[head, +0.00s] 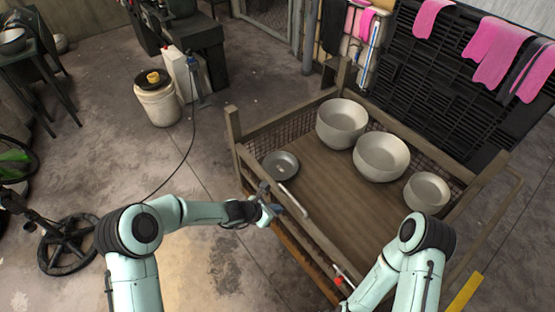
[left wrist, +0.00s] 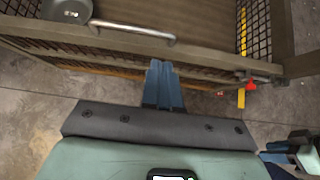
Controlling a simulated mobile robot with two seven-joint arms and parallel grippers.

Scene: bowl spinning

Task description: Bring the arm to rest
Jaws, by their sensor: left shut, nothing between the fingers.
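The wooden cart (head: 340,185) with mesh sides holds three pale bowls (head: 342,122) (head: 381,156) (head: 427,191) and a grey metal dish (head: 281,165). A red latch (head: 339,281) is on its near side. A white bucket (head: 158,98) stands behind left. The floor (head: 215,265) nearby is clear.

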